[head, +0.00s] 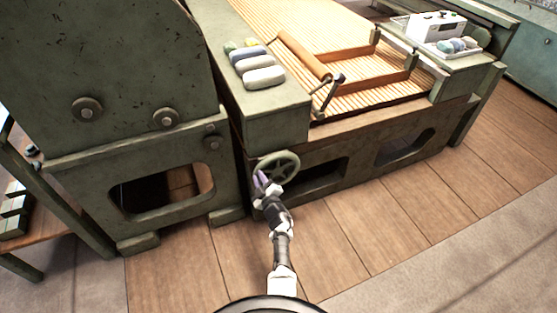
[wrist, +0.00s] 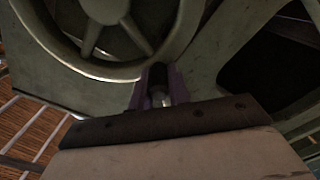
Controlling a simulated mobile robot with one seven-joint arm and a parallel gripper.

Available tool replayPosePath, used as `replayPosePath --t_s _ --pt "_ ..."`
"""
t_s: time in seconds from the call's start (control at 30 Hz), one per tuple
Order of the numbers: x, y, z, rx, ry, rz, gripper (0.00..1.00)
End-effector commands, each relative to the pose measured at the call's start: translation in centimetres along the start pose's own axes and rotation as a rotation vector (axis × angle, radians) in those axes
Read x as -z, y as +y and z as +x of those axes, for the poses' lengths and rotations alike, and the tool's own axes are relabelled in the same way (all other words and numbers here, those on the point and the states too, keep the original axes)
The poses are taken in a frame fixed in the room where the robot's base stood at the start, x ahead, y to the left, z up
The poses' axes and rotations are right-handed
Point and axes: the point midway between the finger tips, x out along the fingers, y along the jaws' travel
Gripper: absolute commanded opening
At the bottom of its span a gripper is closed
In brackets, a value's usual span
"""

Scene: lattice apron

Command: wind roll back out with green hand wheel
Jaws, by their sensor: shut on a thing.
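The green hand wheel (head: 276,167) is mounted on the front of the green machine frame, below the slatted bed. It is a spoked ring; its rim and spokes fill the top of the wrist view (wrist: 110,68). My gripper (head: 261,181) reaches up to the wheel's lower left side. In the wrist view its purple fingers (wrist: 160,88) are closed around a dark handle (wrist: 158,72) at the wheel's rim. The wooden roll (head: 304,55) lies across the slatted bed (head: 345,35), with a crank-like bracket at its near end.
Several rounded grey and green bundles (head: 263,75) lie on the ledge left of the bed. A white box (head: 436,25) and a tray of bundles stand at the right. A tall green cabinet (head: 110,60) stands left of the wheel. The plank floor (head: 350,230) in front is clear.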

Motion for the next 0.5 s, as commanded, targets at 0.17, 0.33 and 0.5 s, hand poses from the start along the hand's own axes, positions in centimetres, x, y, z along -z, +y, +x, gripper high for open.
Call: replayPosePath --t_s 0.17,0.33,0.5 --pt "0.0 -0.5 0.0 0.002 0.0 0.0 0.02" --pt "-0.1 -0.6 0.1 0.001 0.001 -0.001 0.02" --pt "-1.2 -2.0 0.1 0.002 0.002 -0.001 0.02"
